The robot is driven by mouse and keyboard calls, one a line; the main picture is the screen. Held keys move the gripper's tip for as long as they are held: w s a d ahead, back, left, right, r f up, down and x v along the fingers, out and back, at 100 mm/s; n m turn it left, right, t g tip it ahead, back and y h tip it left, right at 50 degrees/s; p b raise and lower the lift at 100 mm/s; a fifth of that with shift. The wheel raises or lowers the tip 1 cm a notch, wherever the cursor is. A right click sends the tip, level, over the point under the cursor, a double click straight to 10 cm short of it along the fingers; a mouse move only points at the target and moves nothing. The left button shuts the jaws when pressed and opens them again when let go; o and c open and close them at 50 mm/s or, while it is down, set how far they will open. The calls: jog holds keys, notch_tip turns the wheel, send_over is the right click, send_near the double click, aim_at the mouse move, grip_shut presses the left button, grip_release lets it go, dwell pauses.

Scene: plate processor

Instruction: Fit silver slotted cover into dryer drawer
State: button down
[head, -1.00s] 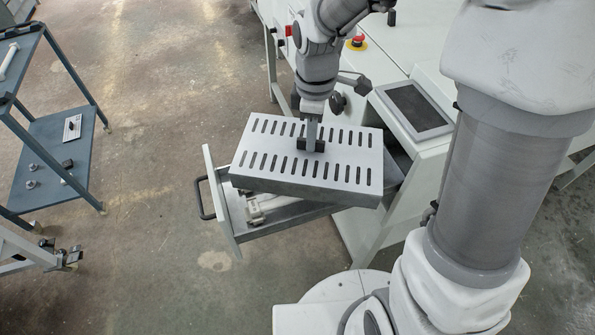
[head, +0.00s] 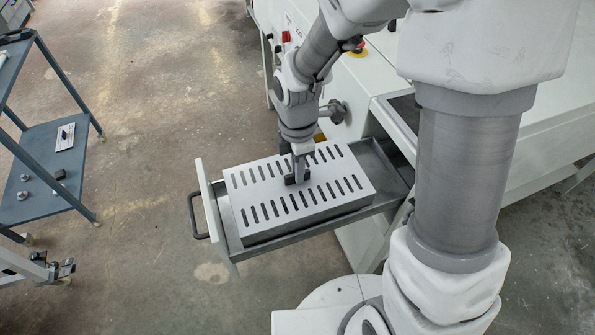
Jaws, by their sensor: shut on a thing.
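The silver slotted cover (head: 335,198) is a flat grey box-like plate with two rows of slots and a dark knob in its middle. My gripper (head: 298,177) is shut on that knob from above. The cover is over the open dryer drawer (head: 385,170), lined up with its length and towards its handle end. I cannot tell whether the cover touches the drawer floor. The drawer's contents under the cover are hidden. A black handle (head: 195,217) is on the drawer's left front panel.
The white machine (head: 352,90) stands behind and right of the drawer, with a red emergency button (head: 360,46) on top. A blue shelf cart (head: 50,165) with small parts is at the left. The floor between is clear.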

jog(key=shift+f, duration=0.8)
jog(key=shift+f, duration=0.3)
jog(key=c, duration=0.9)
grip_release()
